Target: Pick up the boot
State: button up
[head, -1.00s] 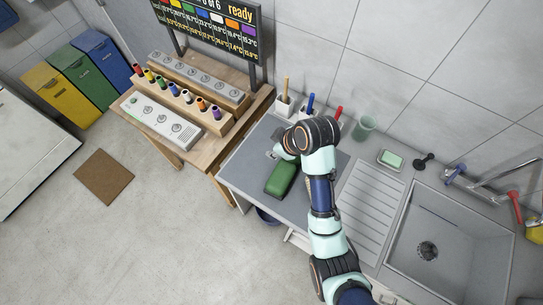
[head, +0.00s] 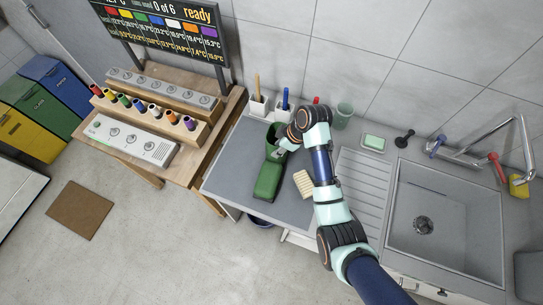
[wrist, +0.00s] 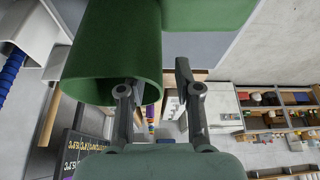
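The green boot (head: 267,179) is on the grey worktop left of my arm, its toe towards the front edge. It appears to stand upright, with the dark shaft opening at the back. My gripper (head: 284,150) is at the right side of the shaft. In the wrist view, the boot shaft (wrist: 115,40) fills the upper left. My gripper (wrist: 158,75) is open there, one finger overlapping the shaft rim and the other to the right of the shaft with a gap. I cannot tell whether the first finger is inside the opening.
A pale brush or sponge (head: 303,183) lies right of the boot. White holders (head: 258,105) with handles and a green cup (head: 343,114) stand at the wall. A wooden bench (head: 150,165) is on the left; the ribbed drainer (head: 362,190) and sink (head: 440,215) are on the right.

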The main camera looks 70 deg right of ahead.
send_over(274, 161)
notch_tip(274, 161, down, 4)
jog(key=shift+w+f, duration=0.1)
jog(key=shift+f, duration=0.1)
grip_shut()
jog(key=shift+r, duration=0.1)
